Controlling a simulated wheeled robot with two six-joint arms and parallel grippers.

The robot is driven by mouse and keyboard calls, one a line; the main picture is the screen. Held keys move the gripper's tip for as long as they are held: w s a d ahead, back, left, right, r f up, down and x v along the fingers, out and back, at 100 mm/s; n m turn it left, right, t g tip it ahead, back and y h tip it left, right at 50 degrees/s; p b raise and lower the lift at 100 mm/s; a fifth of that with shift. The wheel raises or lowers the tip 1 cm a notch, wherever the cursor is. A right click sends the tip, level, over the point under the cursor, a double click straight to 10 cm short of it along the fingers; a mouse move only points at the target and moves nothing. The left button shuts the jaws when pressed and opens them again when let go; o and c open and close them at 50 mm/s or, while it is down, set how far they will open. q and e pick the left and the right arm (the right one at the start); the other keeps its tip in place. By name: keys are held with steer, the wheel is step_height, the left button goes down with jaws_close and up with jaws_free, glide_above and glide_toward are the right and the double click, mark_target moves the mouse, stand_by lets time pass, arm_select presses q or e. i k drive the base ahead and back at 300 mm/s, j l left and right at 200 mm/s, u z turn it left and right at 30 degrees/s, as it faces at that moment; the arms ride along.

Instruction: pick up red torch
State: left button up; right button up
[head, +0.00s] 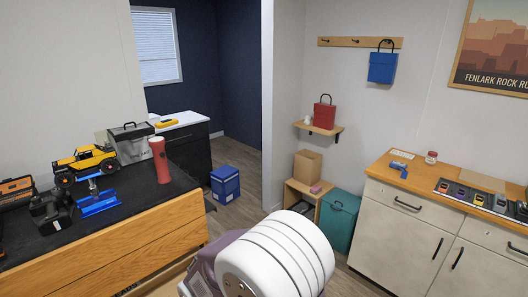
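The red torch (160,160) stands upright near the right end of the dark-topped workbench (137,205), in the left part of the head view. Neither of my grippers is in view.
A yellow crawler (86,163) on a blue stand (98,203), a grey toolbox (130,143) and a black drill-like tool (50,211) share the bench. A white rounded object (278,258) fills the bottom middle. A wooden-topped cabinet (408,222) stands right. Floor shows between.

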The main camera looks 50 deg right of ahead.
mark_target(157, 144)
steer(key=z, duration=0.8)
steer(key=i+l+u, duration=0.2)
steer(key=u, duration=0.15)
steer(key=i+l+u, duration=0.1)
steer(key=l+u, duration=0.25)
steer(key=l, duration=0.1)
